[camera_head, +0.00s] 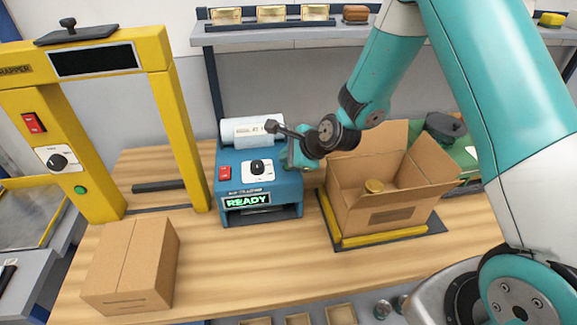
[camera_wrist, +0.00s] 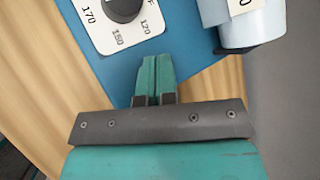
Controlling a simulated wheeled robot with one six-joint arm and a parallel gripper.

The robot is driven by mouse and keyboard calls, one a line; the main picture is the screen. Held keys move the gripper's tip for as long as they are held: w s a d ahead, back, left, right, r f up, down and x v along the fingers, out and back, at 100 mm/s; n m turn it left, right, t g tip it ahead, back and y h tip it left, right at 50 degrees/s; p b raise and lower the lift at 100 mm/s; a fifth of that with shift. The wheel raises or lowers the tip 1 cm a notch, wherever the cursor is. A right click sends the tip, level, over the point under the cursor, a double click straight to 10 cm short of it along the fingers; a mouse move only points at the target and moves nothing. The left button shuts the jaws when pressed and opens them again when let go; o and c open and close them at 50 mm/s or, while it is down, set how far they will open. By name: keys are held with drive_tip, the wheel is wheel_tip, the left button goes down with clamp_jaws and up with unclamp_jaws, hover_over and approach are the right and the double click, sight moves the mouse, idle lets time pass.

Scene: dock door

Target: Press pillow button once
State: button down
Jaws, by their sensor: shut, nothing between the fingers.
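The dial also shows at the top of the wrist view (camera_wrist: 122,8). I cannot make out a pillow button; the area right of the dial is partly covered by my gripper. My gripper (camera_head: 288,160) is at the machine's upper right edge. In the wrist view its teal fingers (camera_wrist: 155,60) are together and empty, over the blue surface beside the dial plate. I cannot tell whether they touch it.
A white film roll (camera_head: 245,131) lies atop the machine. An open carton (camera_head: 388,208) on a scale stands right, close to my arm. A yellow wrapper frame (camera_head: 180,130) and closed carton (camera_head: 130,265) stand left. Bench front is clear between cartons.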

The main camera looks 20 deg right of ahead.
drive_tip(key=shift+f, duration=0.45)
idle(0.6)
drive_tip(key=shift+r, duration=0.1)
drive_tip(key=shift+r+p, duration=0.5)
drive_tip(key=shift+r, duration=0.25)
wheel_tip(320, 180, up, 5)
drive_tip(key=p, duration=0.4)
idle(0.8)
